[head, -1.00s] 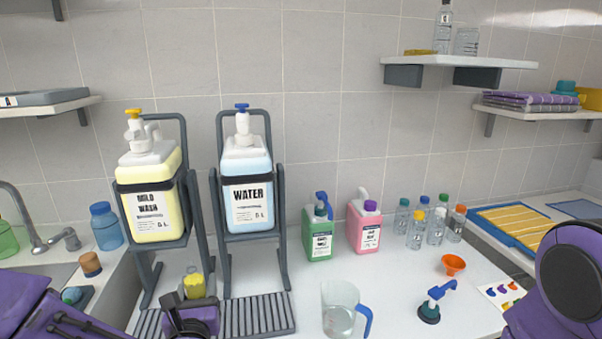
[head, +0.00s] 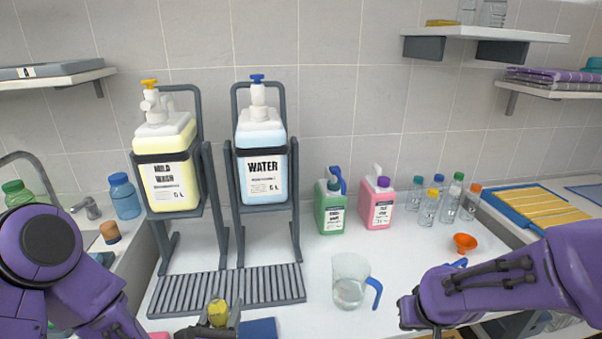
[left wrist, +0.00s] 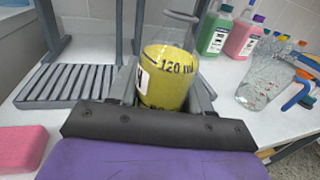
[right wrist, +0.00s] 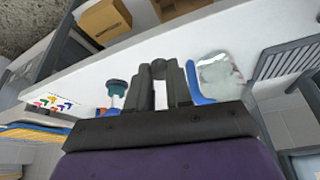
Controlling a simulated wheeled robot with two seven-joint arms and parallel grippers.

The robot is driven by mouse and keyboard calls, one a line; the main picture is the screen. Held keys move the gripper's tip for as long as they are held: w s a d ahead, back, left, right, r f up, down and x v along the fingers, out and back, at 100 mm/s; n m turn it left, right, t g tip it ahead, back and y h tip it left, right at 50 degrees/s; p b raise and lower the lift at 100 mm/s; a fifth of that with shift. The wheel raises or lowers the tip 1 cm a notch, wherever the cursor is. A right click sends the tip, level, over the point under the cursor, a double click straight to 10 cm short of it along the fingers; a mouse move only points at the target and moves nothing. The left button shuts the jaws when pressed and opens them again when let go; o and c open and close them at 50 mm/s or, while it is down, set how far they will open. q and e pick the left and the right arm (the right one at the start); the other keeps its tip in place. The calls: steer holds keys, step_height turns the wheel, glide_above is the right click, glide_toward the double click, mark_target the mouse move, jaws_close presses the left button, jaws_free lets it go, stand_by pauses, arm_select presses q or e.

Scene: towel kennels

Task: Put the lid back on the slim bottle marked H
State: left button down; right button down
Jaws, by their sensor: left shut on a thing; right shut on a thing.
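A slim clear bottle with yellow liquid (left wrist: 165,75) stands between the fingers of my left gripper (left wrist: 163,98), which is shut on it. It shows "120 ml" print and part of a white label; the letter is not clearly readable. Its neck looks open, with no lid on it. In the head view the bottle (head: 218,312) is low, in front of the drain rack. My right gripper (right wrist: 159,80) is shut on a small dark thing (right wrist: 158,68) at its fingertips, perhaps a lid; I cannot tell. Its fingers are mostly hidden in the head view.
A clear jug with a blue handle (head: 350,283) stands between the two arms. The drain rack (head: 225,287) lies below the large dispensers. A pink sponge (left wrist: 20,148) lies at left.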

arm_select(q)
steer(key=s+d+f+m+g+h, duration=0.1)
steer(key=d+f+m+g+h, duration=0.1)
steer(key=d, duration=0.5)
steer(key=s+d+f+m+g+h, duration=0.1)
steer(key=d+f+m+h, duration=0.3)
steer(key=h, duration=0.5)
steer(key=d+m+g, duration=0.1)
steer(key=d+m, duration=0.1)
steer(key=d, duration=0.1)
steer(key=shift+d+h, duration=0.15)
steer(key=shift+h, duration=0.15)
steer(key=shift+s, duration=0.1)
arm_select(e)
steer(key=s+a+r+n+g+y, duration=0.1)
steer(key=a+r+n+g, duration=0.1)
steer(key=a+n, duration=0.5)
steer(key=s+a+r+n+g+y, duration=0.1)
steer(key=a+r+n+g, duration=0.1)
steer(key=a+r+n, duration=0.3)
steer(key=s+a+r+n+g+y, duration=0.1)
steer(key=a+r+n, duration=0.3)
steer(key=a+n, duration=0.6)
steer(key=a+g+y, duration=0.1)
steer(key=a, duration=0.2)
steer(key=shift+s+a+r+n, duration=0.25)
steer(key=shift+a+n, duration=0.05)
steer(key=shift+a, duration=0.05)
steer(key=shift+f, duration=0.1)
